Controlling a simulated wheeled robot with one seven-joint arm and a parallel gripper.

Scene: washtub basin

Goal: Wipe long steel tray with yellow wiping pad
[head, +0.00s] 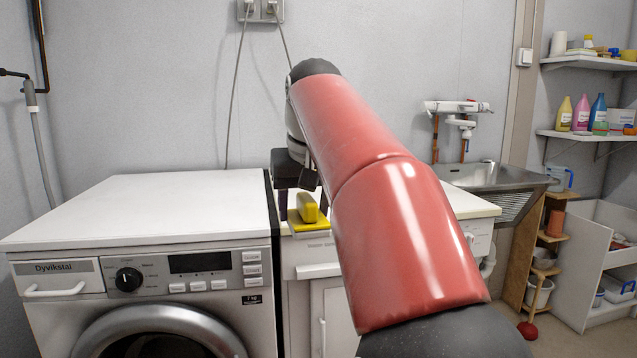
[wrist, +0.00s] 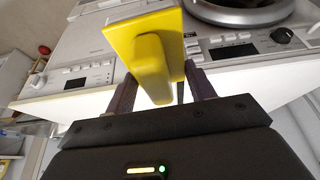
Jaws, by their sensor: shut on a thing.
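The yellow wiping pad (head: 309,228) is a flat yellow plate with a raised block-shaped grip. My gripper (head: 304,206) is shut on it, and the dark fingers lie on both sides of the grip. In the wrist view the pad (wrist: 152,60) stands out between the fingertips (wrist: 158,88) of my gripper. In the head view the pad shows near the front edge of the white worktop; I cannot tell whether it touches anything. I cannot make out the long steel tray for certain. My red arm hides much of the worktop.
A washing machine (head: 140,210) stands at the left with a clear white top. The worktop (head: 468,202) over a white unit is right of it. A steel sink (head: 490,176) with a wall tap (head: 460,115) lies further right, beside shelves (head: 590,134) with bottles.

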